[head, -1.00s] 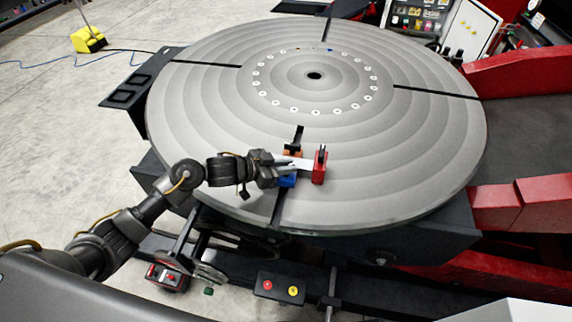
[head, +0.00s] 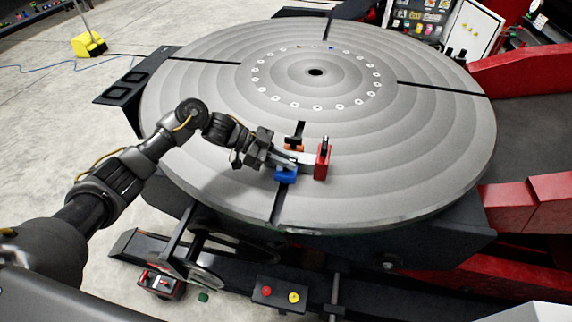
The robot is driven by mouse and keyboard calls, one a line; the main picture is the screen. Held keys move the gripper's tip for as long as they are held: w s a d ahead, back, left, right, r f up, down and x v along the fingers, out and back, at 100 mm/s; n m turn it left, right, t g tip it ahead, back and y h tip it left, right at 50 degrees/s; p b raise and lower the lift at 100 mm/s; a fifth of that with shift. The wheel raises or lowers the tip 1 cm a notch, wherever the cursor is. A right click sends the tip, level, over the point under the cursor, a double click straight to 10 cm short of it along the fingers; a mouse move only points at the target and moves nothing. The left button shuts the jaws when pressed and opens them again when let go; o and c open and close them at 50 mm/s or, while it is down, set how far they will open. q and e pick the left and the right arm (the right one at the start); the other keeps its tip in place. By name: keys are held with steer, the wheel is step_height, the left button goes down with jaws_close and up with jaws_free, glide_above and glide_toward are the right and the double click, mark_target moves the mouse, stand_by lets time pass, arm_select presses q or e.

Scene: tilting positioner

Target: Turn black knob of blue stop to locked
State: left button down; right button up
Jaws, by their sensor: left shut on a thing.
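The blue stop (head: 286,176) sits on the large round grey table, near its front edge at a dark radial slot. My left gripper (head: 300,159) reaches in from the left, just above the blue stop, and is shut. Its fingers cover the black knob, which I cannot make out, so the knob's angle is hidden. A red block (head: 322,162) with a dark upper part stands close to the right of the fingertips. A small orange part (head: 294,148) shows just behind the fingers. My right gripper is not in view.
The round table (head: 410,140) is mostly bare, with a ring of pale holes around its centre. A black upright piece (head: 298,132) stands just behind the orange part. A box with red and yellow buttons (head: 279,294) is below the table's front edge.

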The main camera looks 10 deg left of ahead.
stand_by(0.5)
arm_select(q)
steer(key=c, duration=1.4)
jaws_free()
steer(key=b+v, duration=0.3)
steer(key=v, duration=0.8)
steer(key=shift+w+b, duration=0.15)
steer(key=shift+b, duration=0.2)
steer(key=shift+d, duration=0.1)
